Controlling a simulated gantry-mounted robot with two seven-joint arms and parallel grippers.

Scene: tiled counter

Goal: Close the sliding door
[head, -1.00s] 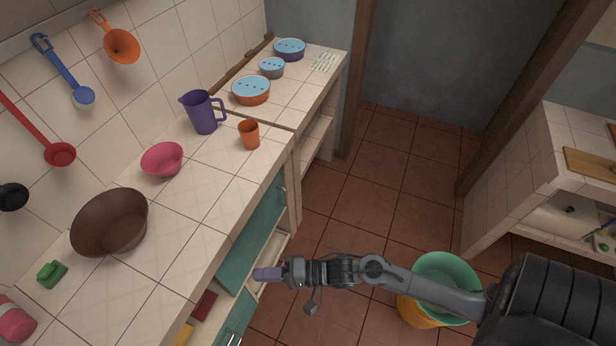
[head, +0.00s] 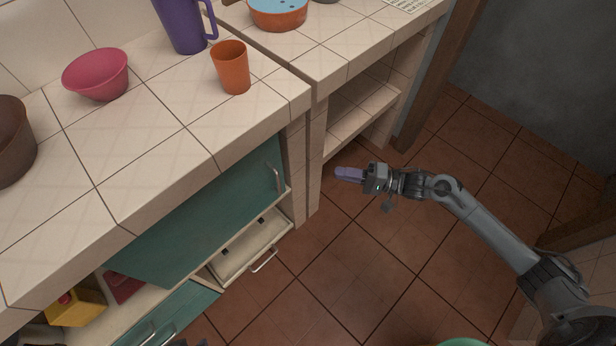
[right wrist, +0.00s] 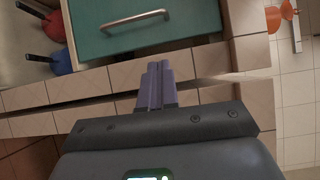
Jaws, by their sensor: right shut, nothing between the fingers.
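The sliding door (head: 205,225) is a teal panel with a metal bar handle (head: 275,177) near its right end, under the counter. It covers the right part of the upper opening; the left part is open. My right gripper (head: 347,174), with purple fingers, is shut and empty. In the head view it appears right of the cabinet's end post, apart from the handle. In the right wrist view the shut fingers (right wrist: 157,85) point toward a teal panel (right wrist: 190,20) with a bar handle (right wrist: 135,21), with a visible gap.
A drawer (head: 262,236) below the door sticks out, beside a lower teal front (head: 190,302). A yellow item (head: 78,308) and a red item (head: 123,286) show in the open left part. An orange cup (head: 231,68) stands on the counter.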

